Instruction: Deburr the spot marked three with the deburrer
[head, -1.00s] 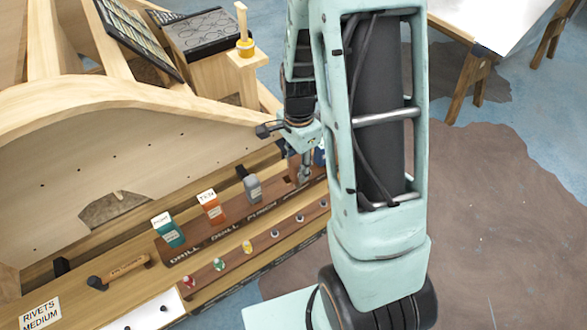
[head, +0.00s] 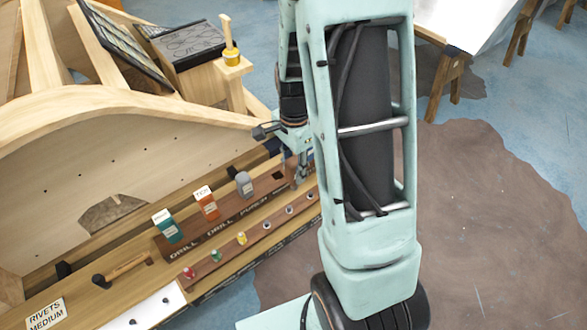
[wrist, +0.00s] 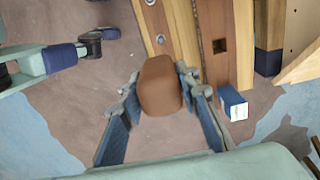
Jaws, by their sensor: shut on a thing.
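My gripper (wrist: 160,82) is shut on a rounded brown handle (wrist: 160,88), seen end-on between the two fingers in the wrist view. It looks like the deburrer's handle; its tip is hidden. In the head view my gripper (head: 299,175) is at the right end of the labelled tool rack (head: 215,241), partly behind my arm. An empty square hole (wrist: 220,45) shows in the rack beside the handle. The wooden bodyframe panel (head: 120,150) stands behind the rack, with small holes and a cutout. I cannot make out a mark three.
Teal (head: 168,228), orange (head: 206,204) and grey (head: 244,185) tools stand in the rack. A blue block (wrist: 233,103) stands near the gripper. A wooden-handled hammer (head: 122,268) lies at the left. A white-topped table (head: 470,25) is at the back right; floor between is clear.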

